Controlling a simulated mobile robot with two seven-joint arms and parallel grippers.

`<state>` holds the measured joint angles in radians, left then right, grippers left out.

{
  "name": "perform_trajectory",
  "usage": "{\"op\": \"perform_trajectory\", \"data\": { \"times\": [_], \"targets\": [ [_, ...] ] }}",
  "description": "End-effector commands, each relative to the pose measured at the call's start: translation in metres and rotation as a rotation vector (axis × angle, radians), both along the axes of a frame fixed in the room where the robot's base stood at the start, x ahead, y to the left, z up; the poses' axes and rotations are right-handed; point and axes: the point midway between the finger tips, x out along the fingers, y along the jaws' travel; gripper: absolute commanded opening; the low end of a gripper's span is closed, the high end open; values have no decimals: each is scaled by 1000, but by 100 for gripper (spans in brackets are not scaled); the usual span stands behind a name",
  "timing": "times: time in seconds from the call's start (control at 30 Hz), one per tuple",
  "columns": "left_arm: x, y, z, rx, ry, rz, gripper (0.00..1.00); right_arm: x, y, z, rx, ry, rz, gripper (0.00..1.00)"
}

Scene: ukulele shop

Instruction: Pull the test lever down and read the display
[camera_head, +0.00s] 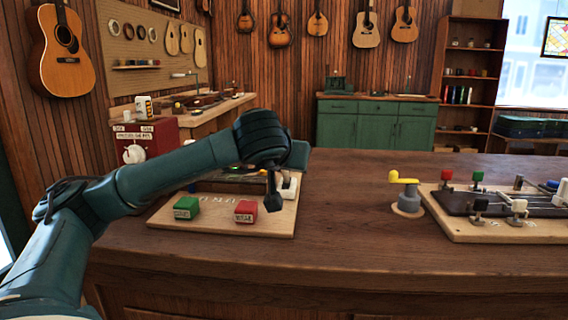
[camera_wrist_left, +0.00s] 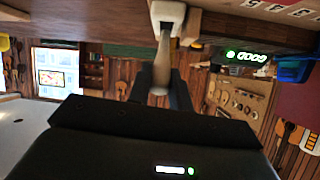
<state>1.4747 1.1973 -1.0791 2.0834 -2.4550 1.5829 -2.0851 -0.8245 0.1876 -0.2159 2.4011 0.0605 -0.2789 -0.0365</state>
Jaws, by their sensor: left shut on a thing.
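The test board (camera_head: 225,225) lies on the wooden counter, with a green block (camera_head: 186,208) and a red block (camera_head: 246,211) at its front. The white lever mount (camera_head: 288,187) stands at its right side, partly behind my left gripper (camera_head: 273,197). In the left wrist view, which is upside down, the pale lever (camera_wrist_left: 162,58) runs from its mount (camera_wrist_left: 167,12) down between the dark fingers. My left gripper (camera_wrist_left: 160,92) is shut on it. The display (camera_wrist_left: 247,57) glows green; its characters are inverted and too small to read surely. My right gripper is not in view.
A red box with a white knob (camera_head: 134,153) stands left behind my arm. A yellow-handled crank (camera_head: 405,190) and a board with clamps (camera_head: 490,230) are on the right.

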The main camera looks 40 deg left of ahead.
Motion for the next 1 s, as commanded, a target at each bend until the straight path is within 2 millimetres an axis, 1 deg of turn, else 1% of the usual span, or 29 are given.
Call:
{"op": "perform_trajectory", "data": {
  "times": [0.17,0.2,0.43,0.47,0.77,0.87,1.0],
  "targets": [
    [0,0,0,1,-2,-2,0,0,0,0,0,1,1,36],
    [0,0,0,1,-1,-1,22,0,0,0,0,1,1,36],
    [0,0,0,0,0,-1,41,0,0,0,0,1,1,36],
    [0,0,0,0,0,-1,42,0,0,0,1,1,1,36],
    [-3,-2,2,0,-1,-2,42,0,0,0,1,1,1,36],
    [-12,-7,8,0,-2,-3,42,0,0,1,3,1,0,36],
    [-34,-19,22,0,-4,-5,42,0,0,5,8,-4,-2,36]
  ]
}}
